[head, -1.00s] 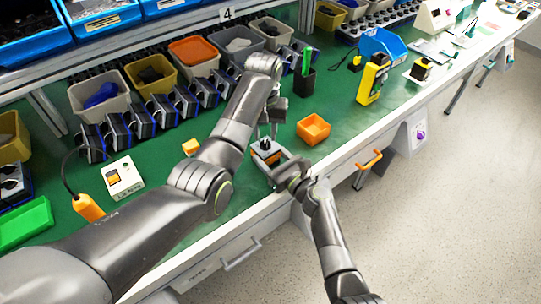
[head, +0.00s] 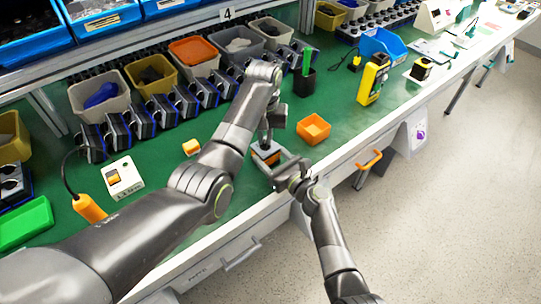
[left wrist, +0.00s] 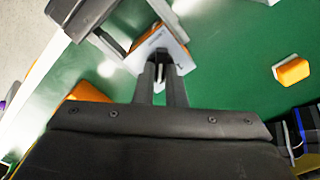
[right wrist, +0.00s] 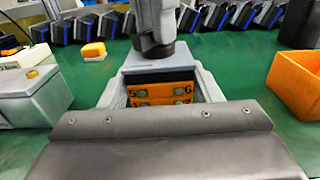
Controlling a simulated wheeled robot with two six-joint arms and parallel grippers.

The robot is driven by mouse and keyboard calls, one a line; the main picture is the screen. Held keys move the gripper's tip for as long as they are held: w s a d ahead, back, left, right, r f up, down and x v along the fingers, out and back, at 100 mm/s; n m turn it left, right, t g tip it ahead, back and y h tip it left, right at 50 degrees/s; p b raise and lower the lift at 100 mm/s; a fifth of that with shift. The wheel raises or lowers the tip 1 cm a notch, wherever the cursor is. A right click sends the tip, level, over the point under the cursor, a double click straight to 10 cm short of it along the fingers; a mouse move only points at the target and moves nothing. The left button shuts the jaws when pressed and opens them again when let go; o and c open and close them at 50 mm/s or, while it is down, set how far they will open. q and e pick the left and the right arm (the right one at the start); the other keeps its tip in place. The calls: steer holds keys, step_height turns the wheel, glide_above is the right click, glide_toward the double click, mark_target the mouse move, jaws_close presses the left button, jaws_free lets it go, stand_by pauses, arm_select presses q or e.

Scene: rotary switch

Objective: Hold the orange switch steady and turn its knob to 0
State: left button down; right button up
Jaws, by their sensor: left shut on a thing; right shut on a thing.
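The orange switch (head: 266,158) sits on the green bench near its front edge. It has a grey top plate (right wrist: 157,70) and an orange body (right wrist: 160,93) with screw terminals in the right wrist view. My left gripper (left wrist: 161,72) points down from above and is shut on the knob, which its fingers mostly hide. The knob's pointer and the 0 mark cannot be read. My right gripper (right wrist: 160,100) comes from the front and is shut on the switch body, one finger along each side. The switch looks upright.
An empty orange bin (head: 313,129) stands to the right of the switch. A small orange block (head: 191,147) and a white switch box (head: 122,178) lie to the left. A black pen holder (head: 304,82) stands behind. The bench's front edge is close to my right arm.

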mark_target(265, 141)
arm_select(q)
steer(key=n, duration=0.8)
steer(key=shift+n, duration=0.4)
steer(key=c, duration=1.5)
jaws_free()
steer(key=shift+r, duration=0.1)
steer(key=shift+r, duration=2.45)
